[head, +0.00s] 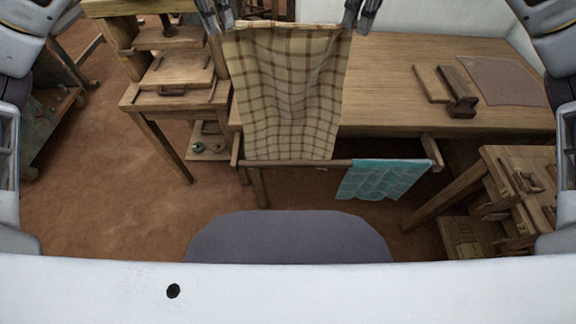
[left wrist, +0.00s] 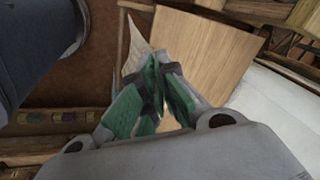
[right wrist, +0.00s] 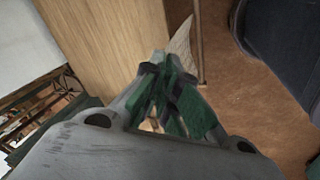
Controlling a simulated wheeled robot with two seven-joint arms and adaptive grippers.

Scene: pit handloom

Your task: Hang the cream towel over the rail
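The cream towel (head: 287,90) with a brown check hangs spread between my two grippers in the head view, its lower edge in front of or at the wooden rail (head: 345,162); I cannot tell if they touch. My left gripper (head: 222,30) is shut on the towel's upper left corner. My right gripper (head: 350,28) is shut on its upper right corner. A bit of towel shows beyond the fingers in the left wrist view (left wrist: 136,50) and in the right wrist view (right wrist: 181,38). The towel hides the rail's left-middle part.
A teal cloth (head: 382,179) hangs on the rail's right part. The wooden table (head: 400,75) behind bears a wooden block (head: 457,92) and a mauve sheet (head: 505,80). A wooden stand (head: 178,95) is at left, a small bench (head: 520,190) at right.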

